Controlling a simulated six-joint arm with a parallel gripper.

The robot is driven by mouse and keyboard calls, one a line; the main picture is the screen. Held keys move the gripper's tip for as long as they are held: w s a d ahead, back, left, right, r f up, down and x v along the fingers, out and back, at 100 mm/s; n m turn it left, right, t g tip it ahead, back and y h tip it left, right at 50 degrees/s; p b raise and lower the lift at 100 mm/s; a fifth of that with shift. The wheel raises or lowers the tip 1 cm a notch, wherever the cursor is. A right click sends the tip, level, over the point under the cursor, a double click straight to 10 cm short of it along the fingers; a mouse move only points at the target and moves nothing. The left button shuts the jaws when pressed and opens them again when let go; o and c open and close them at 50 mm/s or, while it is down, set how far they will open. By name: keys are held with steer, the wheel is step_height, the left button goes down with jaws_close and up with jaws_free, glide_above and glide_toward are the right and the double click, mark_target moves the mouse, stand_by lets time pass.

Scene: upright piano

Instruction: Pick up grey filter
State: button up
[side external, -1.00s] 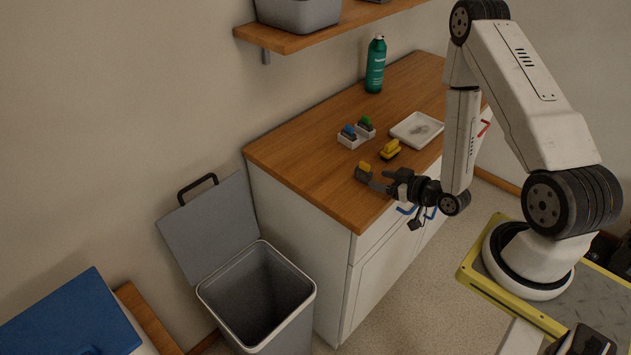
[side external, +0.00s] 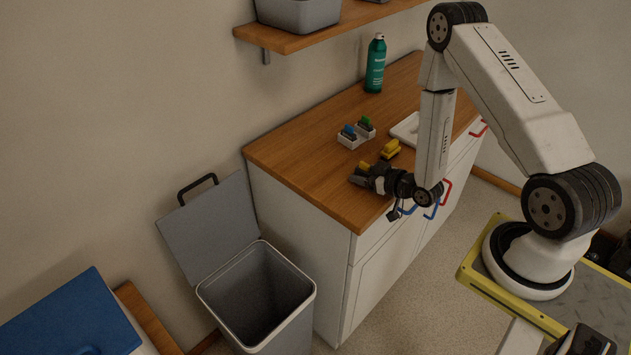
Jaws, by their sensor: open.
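A small dark grey block with a yellow top (side external: 363,165) is on the wooden counter near its front left edge; I take it for the grey filter. Most of its grey body is hidden behind my gripper. My gripper (side external: 358,180) is open and low over the counter, with its fingers at the block. I cannot tell whether the block is between the fingers or only touching them.
A yellow item (side external: 391,149) lies just behind my gripper. White holders with a blue piece (side external: 348,131) and a green piece (side external: 366,121) stand farther back. A white tray (side external: 402,130) is partly hidden by my arm. A green bottle (side external: 375,64) stands at the back. An open bin (side external: 307,299) is below left.

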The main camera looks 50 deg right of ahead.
stand_by(0.4)
jaws_close()
steer(key=shift+r, duration=0.1)
steer(key=shift+r, duration=0.15)
steer(key=a, duration=1.8)
stand_by(0.3)
stand_by(0.5)
